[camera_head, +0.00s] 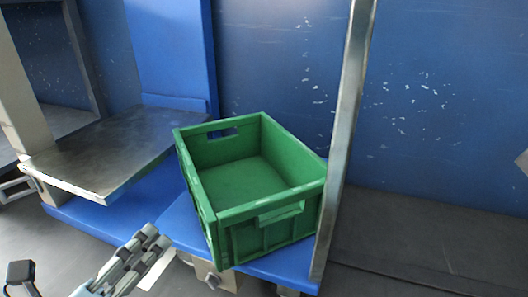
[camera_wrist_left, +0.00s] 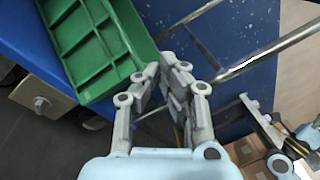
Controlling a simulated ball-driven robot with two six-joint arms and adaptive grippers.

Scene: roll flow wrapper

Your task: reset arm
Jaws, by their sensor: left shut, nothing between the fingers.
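My left gripper (camera_head: 148,243) is at the lower left of the head view, in front of and to the left of the green crate. In the left wrist view, its fingers (camera_wrist_left: 166,72) come together at the tips with nothing between them. It is shut and does not touch anything that I can see.
An empty green crate (camera_head: 229,217) stands on a blue ledge (camera_head: 175,220), also seen in the left wrist view (camera_wrist_left: 110,75). A grey metal plate (camera_head: 105,150) is to its left. A metal post (camera_head: 345,130) rises at its right. Cardboard boxes (camera_wrist_left: 245,150) show at lower right.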

